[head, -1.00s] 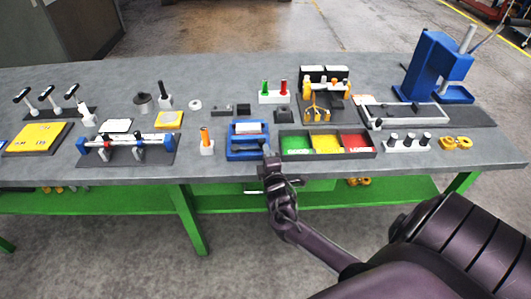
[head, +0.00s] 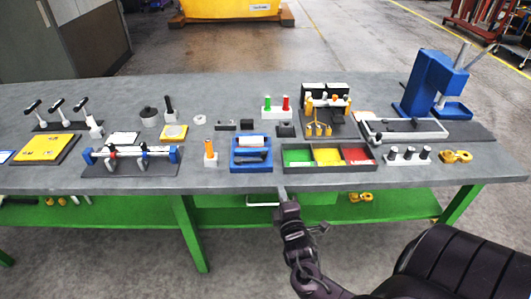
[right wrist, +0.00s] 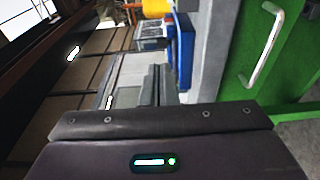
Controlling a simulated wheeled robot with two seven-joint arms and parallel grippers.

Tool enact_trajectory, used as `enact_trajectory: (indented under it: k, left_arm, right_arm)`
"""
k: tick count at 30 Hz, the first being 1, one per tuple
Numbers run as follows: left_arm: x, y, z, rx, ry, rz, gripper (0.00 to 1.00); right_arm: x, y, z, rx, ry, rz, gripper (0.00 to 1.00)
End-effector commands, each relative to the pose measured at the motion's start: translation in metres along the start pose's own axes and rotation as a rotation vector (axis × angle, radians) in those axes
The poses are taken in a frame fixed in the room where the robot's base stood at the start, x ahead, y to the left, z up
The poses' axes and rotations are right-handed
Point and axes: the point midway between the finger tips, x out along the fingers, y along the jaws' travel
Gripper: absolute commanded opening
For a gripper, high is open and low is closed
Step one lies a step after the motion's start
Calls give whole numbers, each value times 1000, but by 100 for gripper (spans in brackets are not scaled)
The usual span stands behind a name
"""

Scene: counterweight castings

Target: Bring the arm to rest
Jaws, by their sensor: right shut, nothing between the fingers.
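My right gripper (head: 283,194) is shut and empty. In the head view it is at the front edge of the grey workbench (head: 230,183), just below the blue tray (head: 251,167), and apart from it. In the right wrist view my gripper (right wrist: 152,85) shows beside the bench edge, with the blue tray (right wrist: 184,50) beyond it. My left arm and gripper are not in view.
A bin with green, yellow and red compartments (head: 327,168) sits right of the blue tray. A blue press (head: 430,85) stands at the back right. A clamp fixture (head: 130,160) is at the left. A green shelf (head: 110,216) runs below the bench.

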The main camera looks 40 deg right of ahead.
Motion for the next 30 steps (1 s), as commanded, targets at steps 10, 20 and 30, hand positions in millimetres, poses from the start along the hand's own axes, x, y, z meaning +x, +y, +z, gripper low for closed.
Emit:
enact_trajectory:
  k: [10, 20, 30]
  left_arm:
    - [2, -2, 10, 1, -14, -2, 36]
    - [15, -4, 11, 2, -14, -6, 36]
    - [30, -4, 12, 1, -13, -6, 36]
  right_arm:
    - [-3, -13, -1, 14, 5, -25, 0]
    - [-60, -211, -5, 266, -1, -461, 0]
    - [-225, -412, 6, 581, -249, -1023, 0]
